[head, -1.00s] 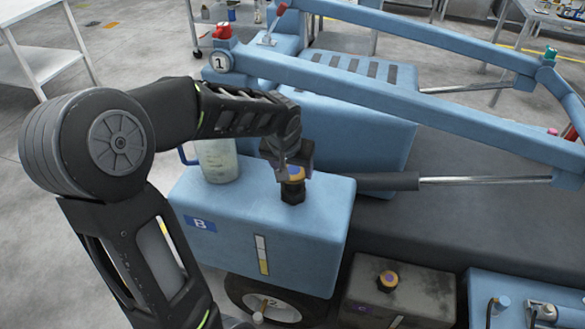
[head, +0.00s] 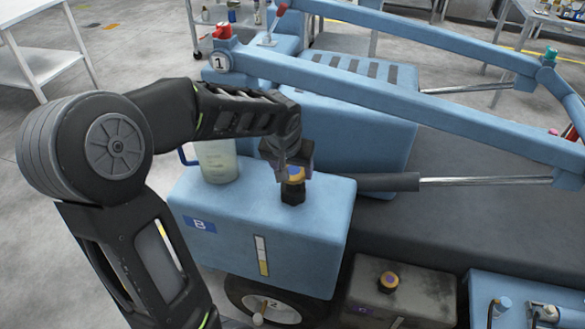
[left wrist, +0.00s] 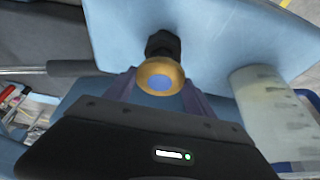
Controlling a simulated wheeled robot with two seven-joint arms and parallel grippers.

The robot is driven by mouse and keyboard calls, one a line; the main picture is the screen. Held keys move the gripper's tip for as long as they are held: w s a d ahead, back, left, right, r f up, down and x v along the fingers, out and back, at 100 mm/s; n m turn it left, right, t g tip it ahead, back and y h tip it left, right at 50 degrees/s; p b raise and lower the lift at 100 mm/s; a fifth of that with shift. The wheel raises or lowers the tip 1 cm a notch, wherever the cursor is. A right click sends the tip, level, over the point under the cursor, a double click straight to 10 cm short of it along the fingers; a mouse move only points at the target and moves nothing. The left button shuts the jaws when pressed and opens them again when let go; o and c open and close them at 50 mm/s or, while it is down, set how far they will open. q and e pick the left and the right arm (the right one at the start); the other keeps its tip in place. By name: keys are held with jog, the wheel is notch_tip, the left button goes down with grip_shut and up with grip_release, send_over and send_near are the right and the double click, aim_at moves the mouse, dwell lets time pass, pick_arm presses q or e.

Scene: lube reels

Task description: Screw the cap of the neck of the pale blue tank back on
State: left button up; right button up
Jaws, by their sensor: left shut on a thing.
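The pale blue tank (head: 300,238) has a blue label with a "B" and a sight gauge on its front. A black neck (head: 293,194) stands up from its top. The cap, yellow-orange with a blue-purple centre (head: 295,174), is at the top of the neck, between my left gripper's fingers. My left gripper (head: 292,172) is shut on the cap from above. In the left wrist view the cap (left wrist: 161,77) sits between the two fingers, with the black neck (left wrist: 162,44) just beyond it. I cannot tell whether the cap is seated on the neck. My right gripper is not in view.
A translucent jug (head: 217,162) with a blue handle stands on the tank top, left of the neck. A dark grey tank (head: 400,300) with a similar cap (head: 388,282) is at front right. Blue lift arms (head: 420,105) and a cylinder rod run behind.

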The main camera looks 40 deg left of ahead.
pick_arm(q)
jog(key=shift+f+b, duration=0.6)
jog(key=shift+b, duration=0.05)
dwell(0.5)
jog(key=shift+r, duration=0.1)
jog(key=shift+r+m+p, duration=0.15)
jog(key=shift+m+p, duration=0.45)
jog(key=shift+p, duration=0.45)
jog(key=m+h+p, duration=0.1)
jog(key=m+p, duration=0.1)
jog(key=shift+a+p, duration=0.15)
jog(key=shift+p, duration=0.15)
jog(key=shift+f+m+h, duration=0.2)
jog(key=shift+m+h, duration=0.1)
jog(key=shift+m, duration=0.6)
